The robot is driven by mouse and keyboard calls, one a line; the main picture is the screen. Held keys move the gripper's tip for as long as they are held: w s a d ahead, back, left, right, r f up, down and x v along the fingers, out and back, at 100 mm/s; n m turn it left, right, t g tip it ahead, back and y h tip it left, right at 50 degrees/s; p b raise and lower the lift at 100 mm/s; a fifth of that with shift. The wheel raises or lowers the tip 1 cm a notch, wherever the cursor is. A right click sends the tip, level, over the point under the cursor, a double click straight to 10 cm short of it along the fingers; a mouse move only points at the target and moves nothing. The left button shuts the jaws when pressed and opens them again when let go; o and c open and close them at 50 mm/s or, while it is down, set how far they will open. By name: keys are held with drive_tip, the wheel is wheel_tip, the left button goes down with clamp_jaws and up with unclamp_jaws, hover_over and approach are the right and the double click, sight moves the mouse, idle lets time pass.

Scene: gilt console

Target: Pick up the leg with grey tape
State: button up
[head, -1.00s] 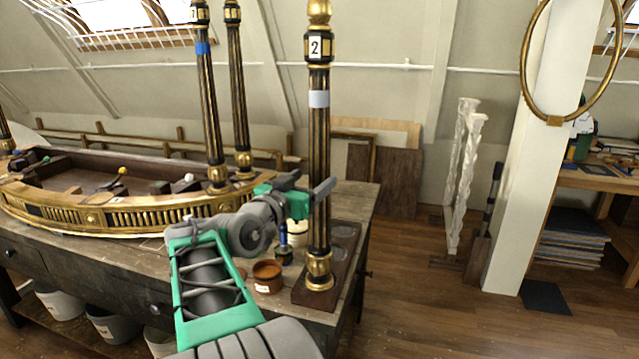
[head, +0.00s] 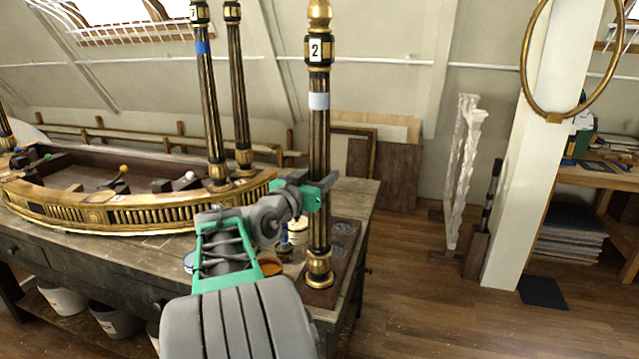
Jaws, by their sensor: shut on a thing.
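The leg with grey tape (head: 319,150) is a tall black and gold fluted column with a number 2 label (head: 315,50) near its top. The light grey tape (head: 319,101) wraps its upper part. It stands upright at a dark wooden board (head: 347,243) on the bench's right end; whether its foot touches the board I cannot tell. My gripper (head: 320,192) is shut on the leg's shaft a little below mid-height. Part of the fingers is hidden behind the shaft. Another leg with blue tape (head: 209,110), labelled 7, stands to the left on the console.
The gilt console frame (head: 120,213) fills the left of the workbench (head: 150,247). An orange-brown pot (head: 270,267) and a white jar (head: 298,232) stand close left of the leg. A white post (head: 530,170) is farther right.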

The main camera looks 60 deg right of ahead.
sight(321, 140)
drive_tip(key=c, duration=0.7)
drive_tip(key=shift+r, duration=1)
clamp_jaws()
drive_tip(key=a+r, duration=0.2)
drive_tip(key=s+a+r+b, duration=0.1)
drive_tip(key=a+r, duration=0.1)
drive_tip(key=r, duration=0.1)
drive_tip(key=a+r+b, duration=0.1)
drive_tip(key=a+r, duration=0.1)
drive_tip(key=shift+s+r, duration=0.15)
drive_tip(key=shift+r, duration=0.2)
drive_tip(key=s+a+r+b, duration=0.1)
drive_tip(key=s+a+r, duration=0.1)
drive_tip(key=a, duration=0.5)
drive_tip(key=shift+a+r+b, duration=0.3)
drive_tip(key=shift+r+b, duration=0.05)
drive_tip(key=shift+r, duration=0.4)
drive_tip(key=shift+r+p, duration=1.65)
drive_tip(key=shift+r, duration=0.85)
drive_tip(key=shift+w, duration=0.1)
